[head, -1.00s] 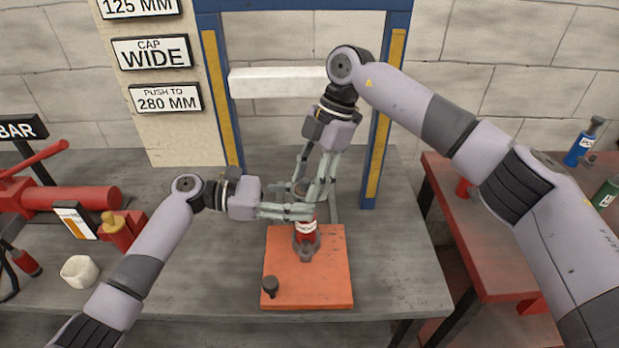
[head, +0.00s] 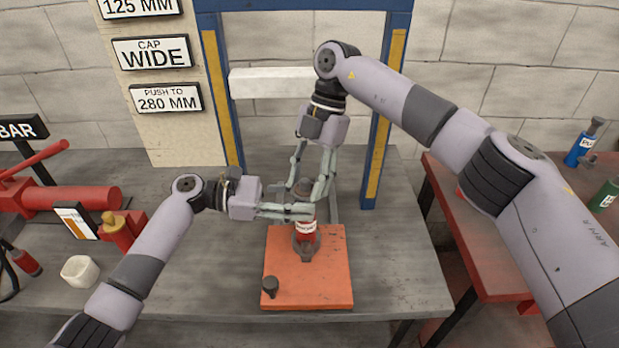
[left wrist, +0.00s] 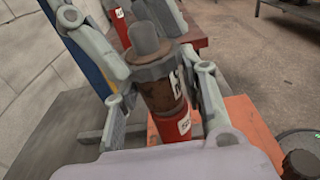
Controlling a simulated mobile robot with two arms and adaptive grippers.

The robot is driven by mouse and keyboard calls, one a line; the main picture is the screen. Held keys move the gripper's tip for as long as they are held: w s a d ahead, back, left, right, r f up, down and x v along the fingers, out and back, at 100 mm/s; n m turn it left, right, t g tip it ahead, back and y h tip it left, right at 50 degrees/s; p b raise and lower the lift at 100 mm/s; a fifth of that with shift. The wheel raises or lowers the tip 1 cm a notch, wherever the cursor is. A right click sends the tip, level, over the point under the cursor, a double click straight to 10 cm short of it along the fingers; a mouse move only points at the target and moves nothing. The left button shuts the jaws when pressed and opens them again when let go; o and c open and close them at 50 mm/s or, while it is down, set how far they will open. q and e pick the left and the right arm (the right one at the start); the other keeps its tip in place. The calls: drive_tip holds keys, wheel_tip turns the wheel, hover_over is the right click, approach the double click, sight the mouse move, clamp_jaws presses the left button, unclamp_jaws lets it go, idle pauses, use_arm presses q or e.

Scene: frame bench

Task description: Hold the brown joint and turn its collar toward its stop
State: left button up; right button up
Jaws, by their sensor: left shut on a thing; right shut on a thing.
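The joint stands upright on an orange base plate (head: 335,265). In the head view its red lower body with a white label (head: 305,228) shows below my grippers. The left wrist view shows its brown barrel (left wrist: 163,94) above the red part (left wrist: 172,128), with a grey collar-like ring (left wrist: 153,66) and a rounded grey top. My left gripper (head: 308,212) reaches in level from the left and is shut on the joint. My right gripper (head: 308,190) points down from above and is shut on the upper part, apparently the collar. Its exact contact is hidden by fingers.
A blue and yellow frame (head: 378,115) with a white crossbar (head: 275,82) stands behind. A dark knob (head: 270,286) sits on the plate's front left corner. Red equipment (head: 70,198) and a white block (head: 80,271) are at left. A red table (head: 485,240) is at right.

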drive_tip(key=shift+w+a+n+g+h, duration=0.1)
drive_tip(key=shift+n+g+h, duration=0.2)
drive_tip(key=shift+n, duration=0.65)
drive_tip(key=shift+w+a+n+g+h, duration=0.1)
drive_tip(key=shift+n+h, duration=0.3)
drive_tip(key=shift+n, duration=0.55)
drive_tip(key=shift+d, duration=0.1)
drive_tip(key=o, duration=1.2)
drive_tip(key=shift+s, duration=0.1)
drive_tip(key=shift+c, duration=0.2)
